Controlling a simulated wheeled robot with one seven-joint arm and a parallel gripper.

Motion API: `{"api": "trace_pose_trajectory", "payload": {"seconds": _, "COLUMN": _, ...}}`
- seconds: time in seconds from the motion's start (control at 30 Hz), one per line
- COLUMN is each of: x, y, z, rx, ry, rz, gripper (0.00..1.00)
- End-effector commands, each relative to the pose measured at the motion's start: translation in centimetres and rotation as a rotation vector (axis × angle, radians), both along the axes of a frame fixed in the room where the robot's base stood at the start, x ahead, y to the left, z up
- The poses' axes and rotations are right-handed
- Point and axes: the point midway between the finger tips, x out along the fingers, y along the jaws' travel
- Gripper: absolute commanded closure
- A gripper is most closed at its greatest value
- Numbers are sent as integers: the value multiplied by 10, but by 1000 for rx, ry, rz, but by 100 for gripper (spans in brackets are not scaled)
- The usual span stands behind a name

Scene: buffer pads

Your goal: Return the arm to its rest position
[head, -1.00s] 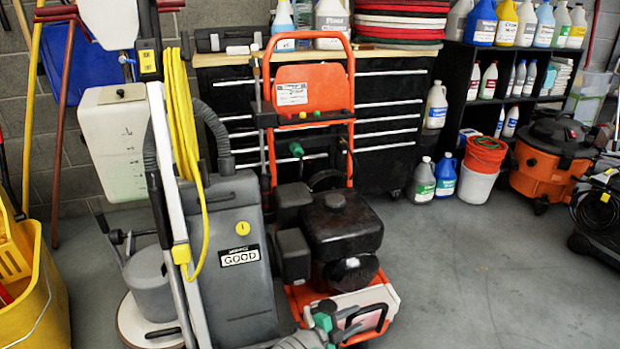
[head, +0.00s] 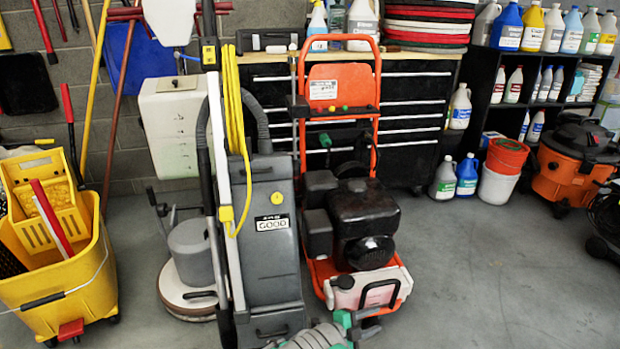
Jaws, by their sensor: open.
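My arm (head: 315,338) enters at the bottom middle of the head view, grey-white with green joint parts. My gripper (head: 378,304) is at its end, with dark, thin jaws that look open and empty. It overlaps, in the picture, the white front panel of the orange pressure washer (head: 340,84); I cannot tell whether they touch. Most of the arm is below the picture's edge.
A grey floor machine (head: 272,185) stands left of the washer, and a yellow mop bucket (head: 85,290) at far left. A black tool cabinet (head: 420,110) is behind. An orange vacuum (head: 572,165) is at right. Floor (head: 490,280) at right front is clear.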

Motion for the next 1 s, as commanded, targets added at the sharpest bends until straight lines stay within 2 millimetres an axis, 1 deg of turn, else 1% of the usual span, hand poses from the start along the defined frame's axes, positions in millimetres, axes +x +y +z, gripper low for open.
{"api": "trace_pose_trajectory", "payload": {"seconds": 0.03, "x": 1, "y": -3, "z": 13, "rx": 6, "ry": 27, "rz": -6, "gripper": 59}}
{"api": "trace_pose_trajectory", "payload": {"seconds": 0.17, "x": 7, "y": -5, "z": 37, "rx": 30, "ry": 107, "rz": -5, "gripper": 59}}
{"api": "trace_pose_trajectory", "payload": {"seconds": 0.27, "x": 13, "y": -5, "z": 64, "rx": 54, "ry": 183, "rz": 3, "gripper": 59}}
{"api": "trace_pose_trajectory", "payload": {"seconds": 0.37, "x": 17, "y": -6, "z": 98, "rx": 85, "ry": 279, "rz": 24, "gripper": 59}}
{"api": "trace_pose_trajectory", "payload": {"seconds": 0.4, "x": 19, "y": -6, "z": 114, "rx": 101, "ry": 323, "rz": 37, "gripper": 59}}
{"api": "trace_pose_trajectory", "payload": {"seconds": 0.47, "x": 20, "y": -7, "z": 141, "rx": 125, "ry": 394, "rz": 64, "gripper": 59}}
{"api": "trace_pose_trajectory", "payload": {"seconds": 0.57, "x": 19, "y": -8, "z": 195, "rx": 168, "ry": 524, "rz": 132, "gripper": 59}}
{"api": "trace_pose_trajectory", "payload": {"seconds": 0.67, "x": 10, "y": -9, "z": 268, "rx": 214, "ry": 678, "rz": 247, "gripper": 59}}
{"api": "trace_pose_trajectory", "payload": {"seconds": 0.7, "x": 3, "y": -10, "z": 302, "rx": 231, "ry": 747, "rz": 311, "gripper": 59}}
{"api": "trace_pose_trajectory", "payload": {"seconds": 0.73, "x": -4, "y": -10, "z": 329, "rx": 242, "ry": 797, "rz": 369, "gripper": 59}}
{"api": "trace_pose_trajectory", "payload": {"seconds": 0.77, "x": -13, "y": -10, "z": 355, "rx": 249, "ry": 847, "rz": 429, "gripper": 59}}
{"api": "trace_pose_trajectory", "payload": {"seconds": 0.8, "x": -26, "y": -10, "z": 388, "rx": 253, "ry": 912, "rz": 518, "gripper": 59}}
{"api": "trace_pose_trajectory", "payload": {"seconds": 0.87, "x": -49, "y": -8, "z": 436, "rx": 247, "ry": 997, "rz": 658, "gripper": 59}}
{"api": "trace_pose_trajectory", "payload": {"seconds": 0.9, "x": -67, "y": -6, "z": 467, "rx": 233, "ry": 1048, "rz": 758, "gripper": 59}}
{"api": "trace_pose_trajectory", "payload": {"seconds": 0.97, "x": -96, "y": -2, "z": 512, "rx": 198, "ry": 1115, "rz": 915, "gripper": 59}}
{"api": "trace_pose_trajectory", "payload": {"seconds": 1.0, "x": -117, "y": 1, "z": 540, "rx": 163, "ry": 1154, "rz": 1024, "gripper": 59}}
